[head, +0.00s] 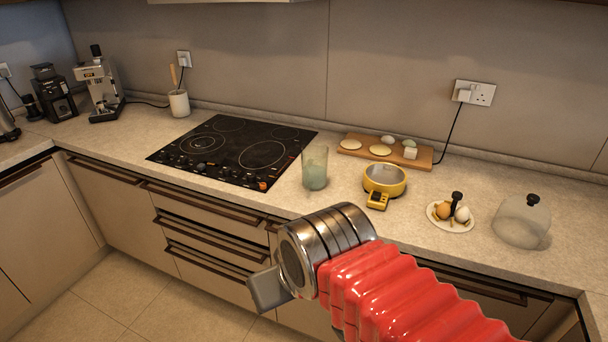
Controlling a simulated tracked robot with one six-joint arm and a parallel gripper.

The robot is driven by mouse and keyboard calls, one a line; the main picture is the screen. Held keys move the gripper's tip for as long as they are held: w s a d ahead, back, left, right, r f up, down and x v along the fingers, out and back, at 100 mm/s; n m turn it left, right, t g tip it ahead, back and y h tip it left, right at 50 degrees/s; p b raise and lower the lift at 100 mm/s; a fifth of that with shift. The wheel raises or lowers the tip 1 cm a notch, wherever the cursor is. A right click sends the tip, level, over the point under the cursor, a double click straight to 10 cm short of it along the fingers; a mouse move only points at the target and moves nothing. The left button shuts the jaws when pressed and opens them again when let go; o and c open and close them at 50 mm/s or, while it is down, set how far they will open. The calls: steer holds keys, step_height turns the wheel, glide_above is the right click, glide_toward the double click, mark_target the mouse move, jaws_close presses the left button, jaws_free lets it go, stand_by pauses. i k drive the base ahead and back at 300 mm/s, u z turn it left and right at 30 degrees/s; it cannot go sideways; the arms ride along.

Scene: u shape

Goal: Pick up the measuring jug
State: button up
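A clear, greenish glass vessel (315,169), which looks like the measuring jug, stands upright on the counter between the hob and a yellow scale. Its handle and any markings cannot be made out. My gripper (266,290) is at the lower middle, in front of the counter and below the jug in the picture, apart from it. Only a grey part of it shows beyond the metal wrist, so its opening is hidden. Nothing is seen held in it.
The yellow scale with a bowl (384,182) stands close right of the jug. Behind it lies a wooden board (424,159) with food pieces. A plate of eggs (450,225) and a glass dome (523,222) stand further right. The black hob (236,150) is left.

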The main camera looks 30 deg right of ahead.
mark_target(312, 171)
steer(key=z, duration=0.05)
steer(key=i, duration=1)
steer(key=u, duration=0.05)
